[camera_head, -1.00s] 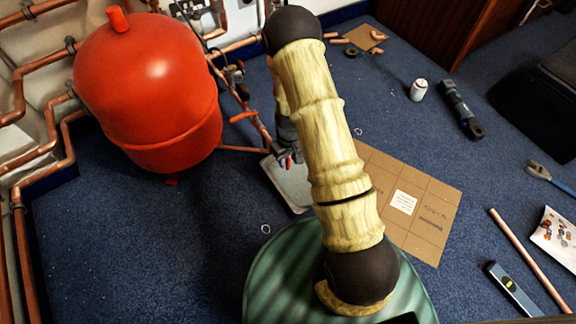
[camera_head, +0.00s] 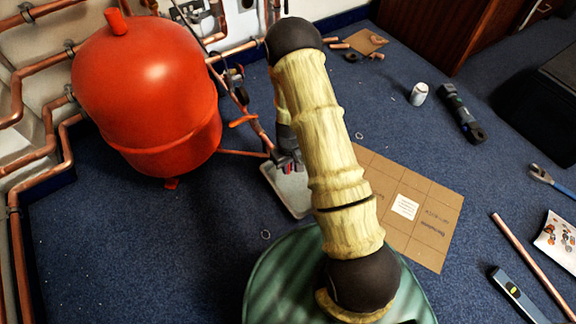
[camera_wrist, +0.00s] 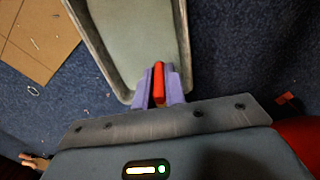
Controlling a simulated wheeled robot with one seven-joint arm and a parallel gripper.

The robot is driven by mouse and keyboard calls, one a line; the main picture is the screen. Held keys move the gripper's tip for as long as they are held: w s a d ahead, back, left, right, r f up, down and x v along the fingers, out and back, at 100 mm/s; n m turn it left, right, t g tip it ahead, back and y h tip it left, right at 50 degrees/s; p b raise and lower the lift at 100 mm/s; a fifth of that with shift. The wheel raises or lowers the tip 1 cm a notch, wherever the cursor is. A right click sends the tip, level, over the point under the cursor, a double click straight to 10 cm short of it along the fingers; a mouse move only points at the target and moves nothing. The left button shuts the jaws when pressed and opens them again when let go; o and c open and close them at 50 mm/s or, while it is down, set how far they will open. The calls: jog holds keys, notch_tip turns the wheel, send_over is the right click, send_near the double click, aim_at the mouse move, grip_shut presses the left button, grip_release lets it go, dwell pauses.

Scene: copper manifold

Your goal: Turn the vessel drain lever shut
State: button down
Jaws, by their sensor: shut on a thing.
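The orange-red vessel (camera_head: 150,90) stands at the left in the head view, with a thin copper pipe (camera_head: 243,153) running from its base towards my gripper. My gripper (camera_head: 290,164) is low over the far end of the tray, partly behind my arm. In the wrist view my gripper (camera_wrist: 159,90) has its two purple fingers shut on a red lever (camera_wrist: 158,78), one on each side. The lever's far end sticks out past the fingertips over the tray. The valve body under it is hidden by the gripper.
A grey tray (camera_head: 271,171) lies on the blue carpet under the gripper and shows large in the wrist view (camera_wrist: 180,28). An orange-handled valve (camera_head: 243,121) sits on the pipework close by. Flattened cardboard (camera_head: 436,228) lies right of my arm. Copper pipes line the left wall.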

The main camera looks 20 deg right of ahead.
jog(key=shift+d+y+p, duration=0.1)
jog(key=shift+y+p, duration=0.25)
jog(key=shift+y, duration=0.15)
jog(key=g+y+p, duration=0.1)
jog(key=y, duration=0.1)
jog(key=y+p, duration=0.1)
jog(key=y, duration=0.1)
jog(key=shift+w+d+g, duration=0.1)
jog(key=shift+d+g, duration=0.1)
jog(key=shift+g, duration=0.2)
jog(key=g+y+b, duration=0.1)
jog(key=y+b, duration=0.2)
jog(key=y, duration=0.1)
jog(key=f+g+y+b, duration=0.1)
jog(key=y+b, duration=0.2)
jog(key=y, duration=0.1)
jog(key=g+y+b, duration=0.1)
jog(key=y+b, duration=0.2)
jog(key=y, duration=0.1)
jog(key=shift+d+f+g, duration=0.15)
jog(key=shift+d+g, duration=0.1)
jog(key=shift+g, duration=0.15)
jog(key=c, duration=1.5)
grip_release()
jog(key=shift+o, duration=0.2)
